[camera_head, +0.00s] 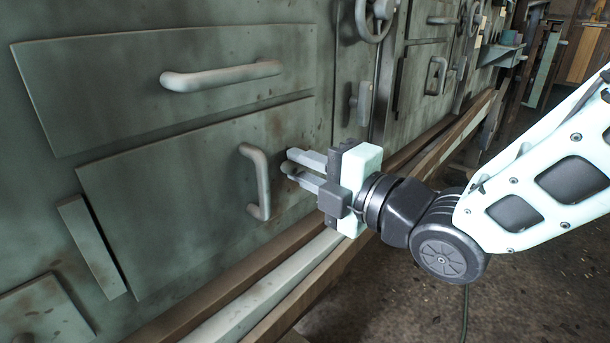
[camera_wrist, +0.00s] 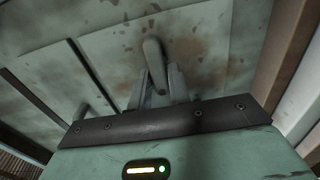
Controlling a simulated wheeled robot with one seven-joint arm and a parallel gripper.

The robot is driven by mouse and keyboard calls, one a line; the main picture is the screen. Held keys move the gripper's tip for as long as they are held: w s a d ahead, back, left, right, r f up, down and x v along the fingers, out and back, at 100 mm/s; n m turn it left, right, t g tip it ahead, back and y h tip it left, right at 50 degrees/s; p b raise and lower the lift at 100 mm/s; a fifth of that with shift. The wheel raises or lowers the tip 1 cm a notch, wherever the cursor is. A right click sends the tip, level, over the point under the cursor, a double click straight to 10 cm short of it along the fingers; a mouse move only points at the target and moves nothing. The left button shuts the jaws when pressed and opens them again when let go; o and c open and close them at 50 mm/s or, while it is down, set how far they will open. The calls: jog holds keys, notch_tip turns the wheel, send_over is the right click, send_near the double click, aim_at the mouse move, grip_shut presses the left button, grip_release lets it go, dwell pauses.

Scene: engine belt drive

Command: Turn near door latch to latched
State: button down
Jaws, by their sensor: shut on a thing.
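The near door (camera_head: 190,215) is the lower grey-green panel, lying flush in the machine's side, with a grey vertical bar handle (camera_head: 258,182). The near door latch (camera_wrist: 153,55) is a short rounded grey lever at the door's right side. In the wrist view it runs roughly up and down the picture, its lower end between my fingers. My gripper (camera_head: 289,163) is shut on the latch, just right of the bar handle; it also shows in the wrist view (camera_wrist: 157,78). In the head view my fingers mostly hide the latch, so its exact angle is unclear there.
Above is another panel with a horizontal handle (camera_head: 221,77). A handwheel (camera_head: 375,18) and a second latch-like lever (camera_head: 362,103) sit to the upper right. A long rail (camera_head: 290,270) runs along the machine's foot below my gripper. The floor (camera_head: 430,305) at right is mostly clear.

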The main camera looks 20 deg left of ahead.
jog(key=shift+w, duration=0.1)
dwell(0.3)
jog(key=c, duration=1.4)
grip_release()
jog(key=shift+b+v, duration=5.6)
jog(key=shift+v, duration=3.15)
jog(key=shift+f, duration=0.1)
